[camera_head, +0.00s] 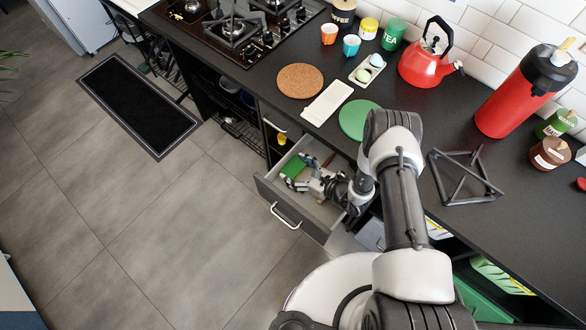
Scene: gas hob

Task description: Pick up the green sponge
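The green sponge (293,168) appears as a green block inside the open drawer (311,215), toward its back left. My gripper (306,184) is at or just above the drawer, beside the sponge on its right and front side. It points left. At this size I cannot tell whether its fingers are open or shut, or whether they touch the sponge. My arm covers the right part of the drawer.
Other small items lie in the drawer around my gripper. The counter above holds a cork mat (300,81), a white tray (327,103), a green round mat (357,119), a red kettle (425,62) and a black metal stand (464,178).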

